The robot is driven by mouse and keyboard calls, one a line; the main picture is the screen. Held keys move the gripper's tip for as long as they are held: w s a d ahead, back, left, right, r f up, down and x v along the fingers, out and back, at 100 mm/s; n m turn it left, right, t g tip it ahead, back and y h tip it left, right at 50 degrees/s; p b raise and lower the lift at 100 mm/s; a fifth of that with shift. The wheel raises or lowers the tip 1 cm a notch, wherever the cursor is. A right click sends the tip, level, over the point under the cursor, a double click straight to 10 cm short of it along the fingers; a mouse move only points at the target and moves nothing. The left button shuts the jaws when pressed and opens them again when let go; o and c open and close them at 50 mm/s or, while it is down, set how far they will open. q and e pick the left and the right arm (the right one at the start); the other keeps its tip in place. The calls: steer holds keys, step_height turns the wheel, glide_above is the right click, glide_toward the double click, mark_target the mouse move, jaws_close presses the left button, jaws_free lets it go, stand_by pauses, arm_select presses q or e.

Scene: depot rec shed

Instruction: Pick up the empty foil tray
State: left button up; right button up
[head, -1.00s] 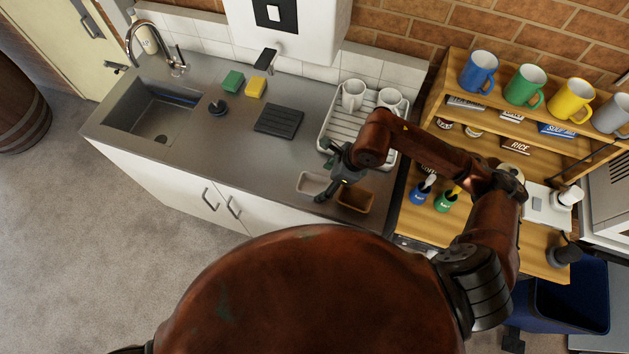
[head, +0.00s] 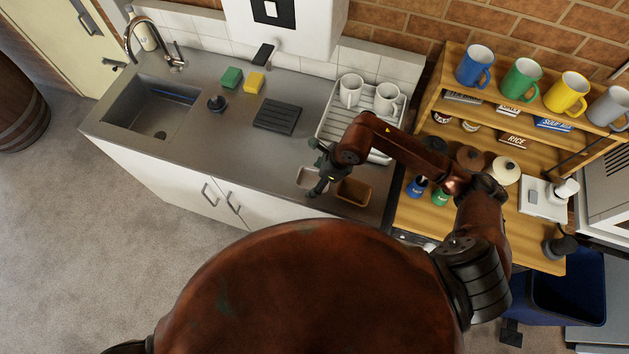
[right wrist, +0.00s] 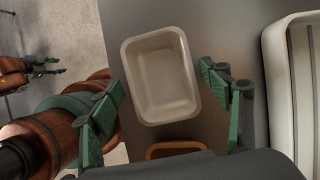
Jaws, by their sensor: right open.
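A pale grey rectangular tray (right wrist: 161,77) looks empty and lies on the steel counter near its front edge; in the head view it shows partly behind my right gripper (head: 317,170). In the right wrist view the open fingers of my right gripper (right wrist: 162,80) frame the tray from either side, with nothing held. Whether they touch its rim is unclear. A brown tray or tray with brown contents (head: 355,192) sits just right of it; its near part shows in the right wrist view (right wrist: 175,148). My left gripper (right wrist: 48,68) shows small at the left of the right wrist view, its opening unclear.
A white dish rack (head: 325,127) with two white mugs stands behind the trays. A wooden shelf (head: 440,88) with mugs and jars stands at the right.

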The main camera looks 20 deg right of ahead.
steer(key=shift+w+f, duration=0.1)
steer(key=shift+f, duration=0.1)
steer(key=shift+c, duration=0.6)
steer(key=c, duration=1)
